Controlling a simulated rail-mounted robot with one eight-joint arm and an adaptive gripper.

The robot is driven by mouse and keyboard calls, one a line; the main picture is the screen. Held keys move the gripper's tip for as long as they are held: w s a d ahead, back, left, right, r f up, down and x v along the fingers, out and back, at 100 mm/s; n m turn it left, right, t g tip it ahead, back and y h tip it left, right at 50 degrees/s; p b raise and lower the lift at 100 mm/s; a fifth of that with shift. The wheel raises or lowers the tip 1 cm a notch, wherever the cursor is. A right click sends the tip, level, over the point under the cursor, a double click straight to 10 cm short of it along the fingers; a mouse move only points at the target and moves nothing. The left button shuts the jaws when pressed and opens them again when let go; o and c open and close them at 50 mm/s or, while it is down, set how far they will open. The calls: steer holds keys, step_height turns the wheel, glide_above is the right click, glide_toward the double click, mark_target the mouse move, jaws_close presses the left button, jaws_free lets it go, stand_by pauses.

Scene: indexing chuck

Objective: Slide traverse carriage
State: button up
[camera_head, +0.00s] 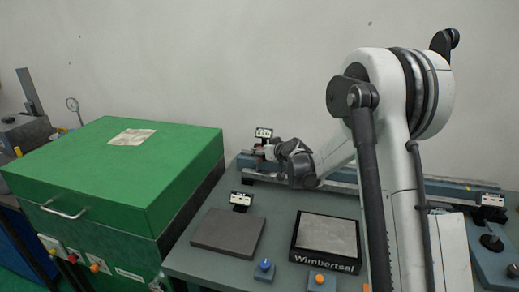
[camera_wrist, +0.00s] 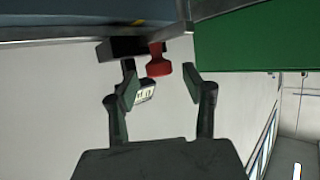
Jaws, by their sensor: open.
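A red knob (camera_wrist: 158,62) on a dark block (camera_wrist: 118,48), which looks like the traverse carriage, shows in the wrist view. The knob lies between the tips of my gripper (camera_wrist: 160,82), with a gap visible to each fingertip. I cannot tell whether it is inside the grip or just beyond the tips. In the head view, my gripper (camera_head: 272,153) is at the left end of the long blue-grey rail (camera_head: 450,190). The carriage is largely hidden there by my gripper and arm.
A green box (camera_head: 120,165) with a handle stands left of the bench, close to the rail's left end. A grey plate (camera_head: 228,232), a framed plate marked Wimbertsal (camera_head: 328,234), a blue button (camera_head: 264,266) and an orange button (camera_head: 320,279) are on the bench.

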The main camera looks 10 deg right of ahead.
steer(key=shift+x, duration=1.2)
jaws_close()
